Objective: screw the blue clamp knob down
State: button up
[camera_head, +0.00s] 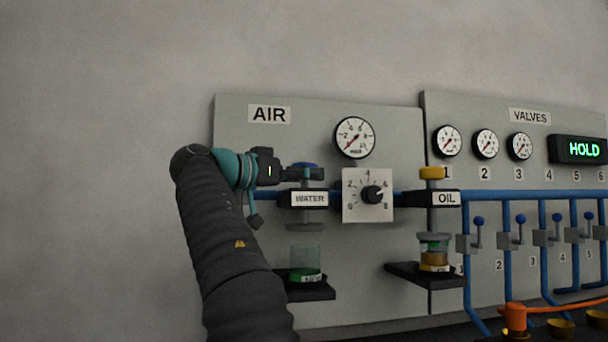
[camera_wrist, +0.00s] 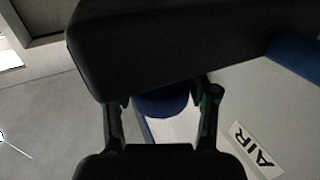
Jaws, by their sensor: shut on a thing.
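The blue clamp knob (camera_head: 305,166) sits at the top of the clamp above the WATER label (camera_head: 310,199). In the wrist view the blue knob (camera_wrist: 163,101) shows between the two fingers, partly covered by the dark gripper body. My gripper (camera_head: 306,174) reaches in from the left and is shut on the knob. In the wrist view its fingers (camera_wrist: 160,122) stand on either side of the knob. Below the label hangs a grey clamp disc (camera_head: 305,227). A clear jar (camera_head: 305,262) with a green band stands under it, with a visible gap between them.
The jar stands on a black shelf (camera_head: 312,291). To the right are a dial switch (camera_head: 372,194), a pressure gauge (camera_head: 355,137) and the OIL clamp with a yellow knob (camera_head: 433,173). Blue pipes and levers fill the VALVES panel. The wall at left is bare.

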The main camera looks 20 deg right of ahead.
jog(key=o, duration=1.2)
jog(key=shift+s+a, duration=0.4)
jog(key=shift+a, duration=1.55)
jog(key=shift+s+a, duration=0.35)
jog(key=shift+a, duration=1.6)
jog(key=shift+s+a, duration=0.4)
jog(key=shift+a, duration=1.55)
